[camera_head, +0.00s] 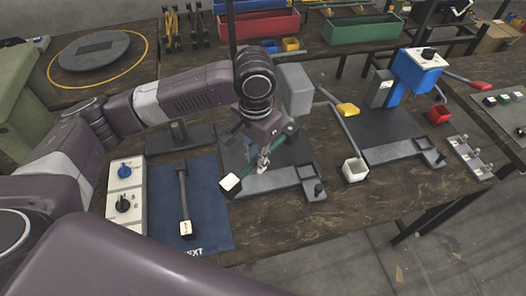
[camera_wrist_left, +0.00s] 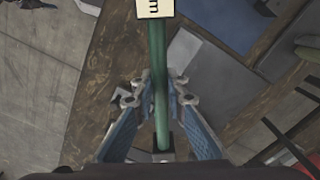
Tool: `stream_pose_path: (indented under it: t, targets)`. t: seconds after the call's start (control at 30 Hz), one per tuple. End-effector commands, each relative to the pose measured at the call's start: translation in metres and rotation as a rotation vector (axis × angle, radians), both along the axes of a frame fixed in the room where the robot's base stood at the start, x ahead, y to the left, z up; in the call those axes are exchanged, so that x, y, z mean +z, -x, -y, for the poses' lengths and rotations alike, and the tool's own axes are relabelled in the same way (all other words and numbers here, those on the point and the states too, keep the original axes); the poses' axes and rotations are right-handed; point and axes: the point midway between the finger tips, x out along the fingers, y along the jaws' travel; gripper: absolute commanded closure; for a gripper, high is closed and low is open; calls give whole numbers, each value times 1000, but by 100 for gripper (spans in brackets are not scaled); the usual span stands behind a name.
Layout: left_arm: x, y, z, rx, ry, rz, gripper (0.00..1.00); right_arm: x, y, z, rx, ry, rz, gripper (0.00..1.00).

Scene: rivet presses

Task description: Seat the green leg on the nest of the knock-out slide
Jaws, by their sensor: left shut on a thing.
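The green leg (camera_head: 284,138) is in my left gripper (camera_head: 264,158), held aslant above the grey base plate of the near press. Its white end block (camera_head: 230,183) points to the lower left. In the left wrist view the green leg (camera_wrist_left: 160,80) runs between the two fingers of the left gripper (camera_wrist_left: 155,95), with the lettered white block (camera_wrist_left: 155,8) at the top. The grey knock-out slide (camera_head: 311,184) lies at the right front of the base plate, apart from the leg. I cannot make out its nest clearly. My right gripper is not in view.
A dark bar with a white end (camera_head: 185,228) lies on the blue mat (camera_head: 211,215), beside a switch box (camera_head: 124,205). A blue press (camera_head: 415,72) stands farther right. Bare table shows in front of the slide.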

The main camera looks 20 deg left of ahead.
Motion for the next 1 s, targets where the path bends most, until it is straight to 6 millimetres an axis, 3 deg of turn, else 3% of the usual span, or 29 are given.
stream_pose_path:
  t: [0.03,0.3,0.5,0.67,1.0]
  targets:
    - [-2,-11,5,-67,0,-6,100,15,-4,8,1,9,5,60]
    - [-51,-52,9,-426,-2,-1,100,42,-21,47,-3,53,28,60]
    - [-69,-63,8,-553,-2,4,100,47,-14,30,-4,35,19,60]
    - [-72,-64,8,-575,-3,6,100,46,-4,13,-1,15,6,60]
    - [-70,-64,7,-572,-3,6,100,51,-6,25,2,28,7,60]
